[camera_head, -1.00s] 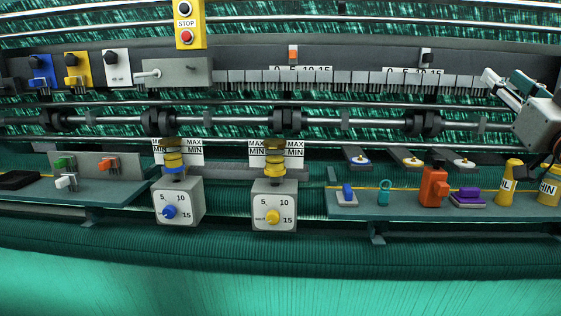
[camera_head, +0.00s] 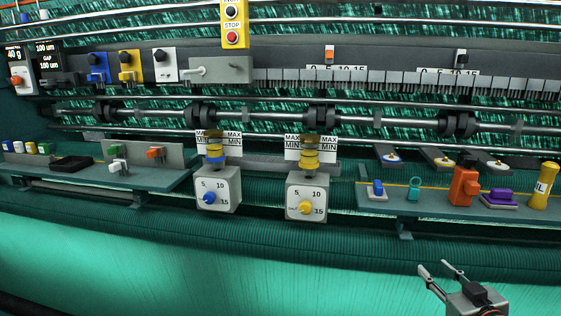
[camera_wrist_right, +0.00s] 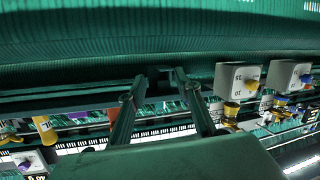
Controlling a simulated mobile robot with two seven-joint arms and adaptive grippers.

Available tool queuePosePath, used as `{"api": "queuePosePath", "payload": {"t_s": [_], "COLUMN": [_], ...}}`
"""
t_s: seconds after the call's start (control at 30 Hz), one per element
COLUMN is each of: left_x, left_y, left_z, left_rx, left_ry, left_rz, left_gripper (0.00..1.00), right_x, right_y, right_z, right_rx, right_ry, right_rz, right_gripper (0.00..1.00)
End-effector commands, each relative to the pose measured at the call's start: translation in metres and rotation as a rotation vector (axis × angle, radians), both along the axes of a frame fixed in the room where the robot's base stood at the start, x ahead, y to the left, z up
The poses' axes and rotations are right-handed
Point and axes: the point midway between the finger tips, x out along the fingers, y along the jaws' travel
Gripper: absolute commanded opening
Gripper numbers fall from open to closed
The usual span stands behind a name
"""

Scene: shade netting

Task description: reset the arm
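My right gripper (camera_head: 436,268) is low at the right in the head view, in front of the green netting (camera_head: 180,260) and below the right shelf. Its two fingers are spread apart with nothing between them. In the right wrist view the fingers of my right gripper (camera_wrist_right: 155,88) also stand apart and empty, with the machine's underside and dial boxes beyond. My left gripper is in neither view.
The right shelf (camera_head: 450,211) holds an orange item (camera_head: 464,187), a purple block (camera_head: 486,199) and a yellow bottle (camera_head: 541,186). Two dial boxes (camera_head: 218,190) (camera_head: 306,197) hang at the middle. A left shelf (camera_head: 150,178) carries switches. The netting in front is clear.

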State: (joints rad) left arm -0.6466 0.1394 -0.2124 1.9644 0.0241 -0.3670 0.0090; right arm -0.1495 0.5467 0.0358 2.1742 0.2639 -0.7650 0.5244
Motion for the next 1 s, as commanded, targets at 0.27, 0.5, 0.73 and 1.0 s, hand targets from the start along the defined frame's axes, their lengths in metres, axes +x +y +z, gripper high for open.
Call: {"api": "queuePosePath", "payload": {"t_s": [0.27,0.5,0.73,1.0], "left_x": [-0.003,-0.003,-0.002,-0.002], "left_y": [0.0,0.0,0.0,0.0], "left_z": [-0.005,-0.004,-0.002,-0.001], "left_rx": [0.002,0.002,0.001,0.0], "left_ry": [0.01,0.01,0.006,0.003], "left_rz": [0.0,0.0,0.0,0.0], "left_gripper": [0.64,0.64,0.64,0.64], "right_x": [-0.078,-0.169,-0.224,-0.23], "right_y": [0.079,0.156,0.201,0.207], "right_z": [-0.166,-0.265,-0.301,-0.305], "right_rx": [-0.009,-0.01,-0.013,-0.013], "right_ry": [0.203,0.332,0.386,0.391], "right_rz": [0.103,0.193,0.243,0.251], "right_gripper": [0.33,0.33,0.33,0.33]}}
